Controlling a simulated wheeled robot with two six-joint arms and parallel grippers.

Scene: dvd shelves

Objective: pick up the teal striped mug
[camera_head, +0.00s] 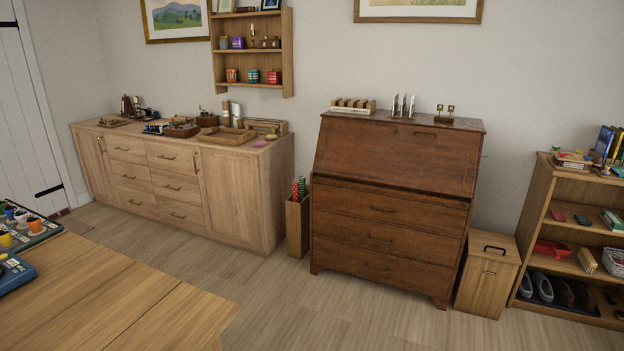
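A small teal item with pale bands, which looks like the teal striped mug (253,76), stands on the lowest board of the wooden wall shelf (288,52). It is between a red-orange mug-like item (231,75) on its left and a red one (273,77) on its right, with small gaps. It is far off and small, so I cannot make out its handle. Neither of my grippers is in view.
Below the shelf is a long wooden sideboard (228,190) with trays and small items on top. A dark bureau (390,210) stands right of it, a bin (297,225) between them. A wooden table (110,300) fills the near left. The floor (330,310) between is clear.

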